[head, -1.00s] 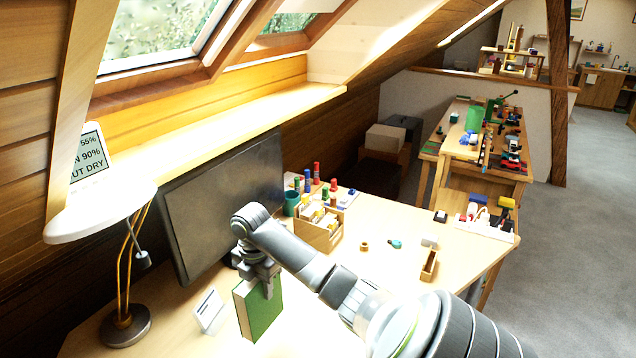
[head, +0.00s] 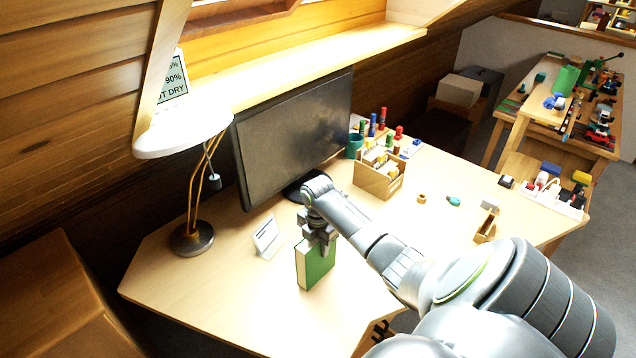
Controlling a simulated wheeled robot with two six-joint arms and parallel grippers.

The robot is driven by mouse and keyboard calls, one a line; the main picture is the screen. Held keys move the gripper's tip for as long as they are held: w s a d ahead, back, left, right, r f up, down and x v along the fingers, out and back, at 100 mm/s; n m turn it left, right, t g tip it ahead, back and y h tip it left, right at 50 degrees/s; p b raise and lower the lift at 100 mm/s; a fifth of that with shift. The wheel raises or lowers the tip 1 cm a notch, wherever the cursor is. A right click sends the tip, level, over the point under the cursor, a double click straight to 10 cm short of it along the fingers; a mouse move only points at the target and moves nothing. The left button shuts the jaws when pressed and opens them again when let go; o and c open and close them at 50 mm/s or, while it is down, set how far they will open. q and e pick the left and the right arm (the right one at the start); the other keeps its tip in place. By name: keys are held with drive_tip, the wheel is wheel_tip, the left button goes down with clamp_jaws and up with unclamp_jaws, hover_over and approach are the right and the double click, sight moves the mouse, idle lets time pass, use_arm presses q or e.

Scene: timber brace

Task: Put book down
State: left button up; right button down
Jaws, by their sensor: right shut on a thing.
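A green book (head: 316,264) with pale page edges stands upright at the desk, below my right gripper. My right gripper (head: 318,238) is shut on the top of the book. The book's lower edge is at or just above the desk top (head: 230,290); I cannot tell whether it touches. My left gripper is not in view.
A small white card stand (head: 267,238) is left of the book, and a lamp (head: 192,238) stands further left. A dark monitor (head: 290,140) is behind. A wooden organizer box (head: 378,180) stands behind and to the right. The front left of the desk is clear.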

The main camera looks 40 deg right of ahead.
drive_tip(key=c, duration=0.9)
unclamp_jaws()
drive_tip(key=shift+f, duration=0.1)
wheel_tip(320, 180, up, 12)
drive_tip(key=shift+r+b, duration=0.2)
drive_tip(key=shift+b, duration=0.95)
